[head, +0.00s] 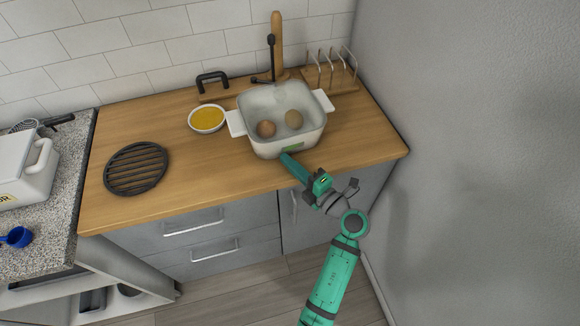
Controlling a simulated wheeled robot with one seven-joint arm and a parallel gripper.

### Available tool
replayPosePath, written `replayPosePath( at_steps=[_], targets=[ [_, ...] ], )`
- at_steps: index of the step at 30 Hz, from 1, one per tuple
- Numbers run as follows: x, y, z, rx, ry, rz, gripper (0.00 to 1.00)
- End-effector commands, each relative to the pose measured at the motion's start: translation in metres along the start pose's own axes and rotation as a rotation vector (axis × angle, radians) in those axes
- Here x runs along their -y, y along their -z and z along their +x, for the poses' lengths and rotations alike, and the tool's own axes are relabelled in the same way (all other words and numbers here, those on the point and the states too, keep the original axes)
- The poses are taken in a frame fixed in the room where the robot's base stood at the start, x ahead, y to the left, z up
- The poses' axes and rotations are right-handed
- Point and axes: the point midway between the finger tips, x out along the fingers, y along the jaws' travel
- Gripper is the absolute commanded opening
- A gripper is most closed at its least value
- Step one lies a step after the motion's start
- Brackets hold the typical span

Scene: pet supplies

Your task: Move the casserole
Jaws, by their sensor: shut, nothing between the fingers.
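The casserole (258,145) is a white, squarish pot with a handle on its left and right sides. A small green patch shows on the casserole's front, beside my gripper.
A black round trivet (137,168) lies on the counter (205,167) to the left. A bowl of yellow contents (207,119) stands left of the casserole. A rack (333,72) and a board with a black handle (212,80) are behind. The grey wall (465,150) bounds the right.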

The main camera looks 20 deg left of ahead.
Motion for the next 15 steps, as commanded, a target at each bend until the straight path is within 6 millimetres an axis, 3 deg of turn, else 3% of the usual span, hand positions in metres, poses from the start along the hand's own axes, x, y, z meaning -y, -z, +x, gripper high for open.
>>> replayPosePath(
  at_steps=[8, 15],
  targets=[
    [0.000, -0.001, 0.001, 0.000, 0.000, 0.000, 0.00],
    [0.000, -0.016, 0.015, 0.002, 0.000, -0.001, 0.00]
  ],
)
